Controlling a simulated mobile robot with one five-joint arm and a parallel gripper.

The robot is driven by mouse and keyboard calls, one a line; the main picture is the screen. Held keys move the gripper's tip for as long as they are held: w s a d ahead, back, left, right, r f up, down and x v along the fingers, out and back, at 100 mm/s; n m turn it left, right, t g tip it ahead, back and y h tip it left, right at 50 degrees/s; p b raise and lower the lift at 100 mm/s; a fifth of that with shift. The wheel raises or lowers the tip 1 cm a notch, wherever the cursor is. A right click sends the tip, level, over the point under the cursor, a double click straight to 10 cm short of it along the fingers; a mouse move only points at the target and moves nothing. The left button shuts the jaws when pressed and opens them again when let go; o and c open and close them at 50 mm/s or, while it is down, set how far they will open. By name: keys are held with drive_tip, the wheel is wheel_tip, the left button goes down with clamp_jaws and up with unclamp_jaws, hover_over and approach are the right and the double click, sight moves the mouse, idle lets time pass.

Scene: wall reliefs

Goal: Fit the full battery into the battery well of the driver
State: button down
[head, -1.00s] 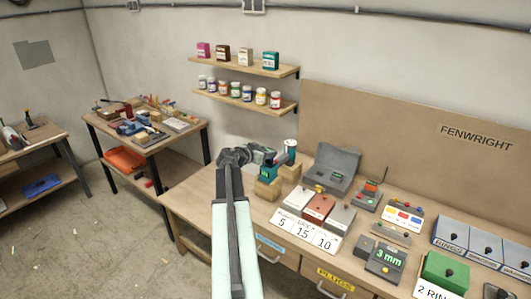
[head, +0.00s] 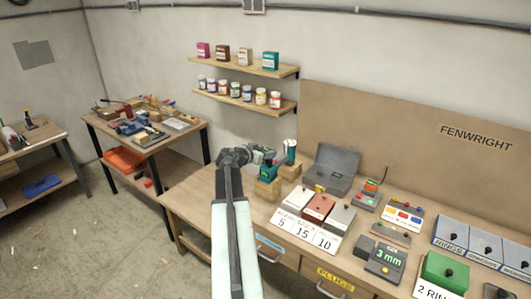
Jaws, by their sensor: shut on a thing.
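My gripper (head: 240,157) is at the left end of the long bench, beside a teal tool, the driver (head: 268,171). The driver stands on a wooden block (head: 268,190). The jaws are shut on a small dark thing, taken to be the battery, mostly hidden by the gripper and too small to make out. It is close to the top of the driver; I cannot tell whether they touch. The battery well cannot be made out. A second teal tool (head: 291,150) stands on another wooden block (head: 291,171) just behind to the right.
An open grey case (head: 334,170) stands right of the tools. Boxes with knobs fill the right of the bench. Two shelves (head: 245,98) hang behind. A side table (head: 146,140) stands left.

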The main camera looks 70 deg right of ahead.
sight(266, 168)
drive_tip(key=shift+s+f+b, duration=0.1)
drive_tip(key=shift+f+b, duration=2.2)
drive_tip(key=c, duration=0.6)
unclamp_jaws()
drive_tip(key=shift+r, duration=0.1)
drive_tip(key=p+v, duration=0.2)
drive_tip(key=v, duration=0.5)
drive_tip(key=shift+a+r+p, duration=0.1)
drive_tip(key=shift+a+p, duration=0.2)
drive_tip(key=shift+p, duration=0.1)
